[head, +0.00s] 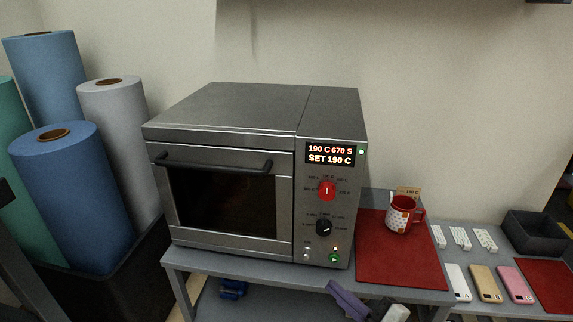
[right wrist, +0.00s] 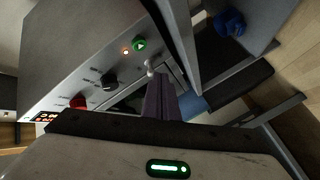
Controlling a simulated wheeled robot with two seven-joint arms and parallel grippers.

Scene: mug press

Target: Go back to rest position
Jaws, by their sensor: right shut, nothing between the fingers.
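My right gripper (head: 335,287) shows low in the head view, in front of the press's lower right corner. Its purple fingers are shut and empty. In the right wrist view the closed fingers (right wrist: 158,95) point toward the press front, below the green button (right wrist: 138,44); I cannot tell whether they touch anything. The grey metal press (head: 235,120) stands on the table with its door closed. Its display (head: 330,154) reads 190 C, 670 S, SET 190 C. A red-and-white mug (head: 401,214) stands on the red mat (head: 385,262). My left gripper is out of view.
Blue, grey and green rolls (head: 75,200) stand in a dark bin at the left. Phones (head: 483,283), small white strips (head: 461,238) and a dark tray (head: 533,233) lie at the right. A blue object (head: 232,289) sits under the table.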

